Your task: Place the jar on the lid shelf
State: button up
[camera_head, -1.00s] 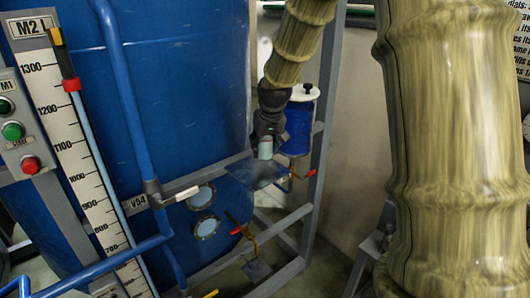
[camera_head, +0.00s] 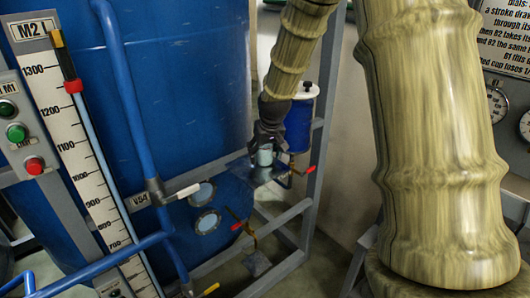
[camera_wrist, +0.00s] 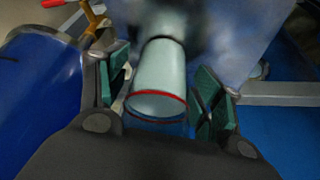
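The jar (camera_head: 264,156), a pale cylinder, is at my gripper (camera_head: 265,138) in the head view, just above or on the small grey lid shelf (camera_head: 263,175). Whether its base touches the shelf is not clear. In the wrist view the jar (camera_wrist: 158,75) has a red ring at its near end and sits between the green-padded fingers of my gripper (camera_wrist: 160,95). The fingers are closed in on both sides of the jar; the contact itself is hard to see. The far end of the jar is blurred.
A blue vessel with a black knob (camera_head: 299,125) stands right behind the jar. A red-handled valve (camera_head: 312,169) is beside the shelf. The large blue tank (camera_head: 180,90) is at left, and a grey frame post (camera_head: 323,120) is at right. A lower plate (camera_head: 257,264) lies beneath.

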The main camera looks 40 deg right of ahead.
jog(key=shift+r, duration=0.1)
jog(key=b+v, duration=0.3)
jog(key=v, duration=0.9)
dwell(0.4)
jog(key=shift+s, duration=0.1)
dwell(0.4)
